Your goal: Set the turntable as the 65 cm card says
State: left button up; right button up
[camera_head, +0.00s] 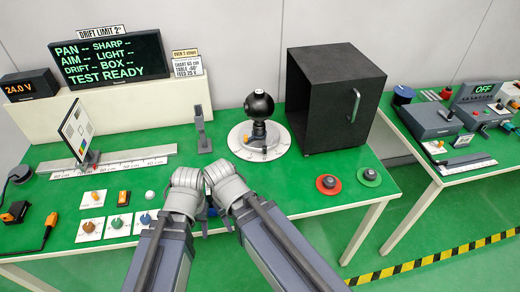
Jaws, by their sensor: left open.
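The turntable (236,141) is a white marked disc on the green bench, with a black ball-shaped camera (258,105) on a dark post at its middle. Its exact angle is too small to read. A small white card (187,64) stands beside the display; its lines seem to give a distance in cm, a table angle and a feed voltage, but the digits are hard to read. My left gripper (206,213) is open, low over the bench front, apart from the turntable. My right arm's grey wrist (226,183) is beside it; its fingers are mostly hidden.
A black box (325,95) with a handle stands right of the turntable. A display (110,59) reads TEST READY. A target board (75,130) stands on a ruler rail (120,163). Knobs (91,228) sit front left.

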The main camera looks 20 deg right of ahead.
aim_at(272, 139)
jog(key=i+l+z, duration=0.1)
jog(key=l+z, duration=0.15)
jog(key=i+l+z, duration=0.2)
jog(key=l, duration=0.15)
jog(key=l+z, duration=0.25)
jog(key=i+l, duration=0.05)
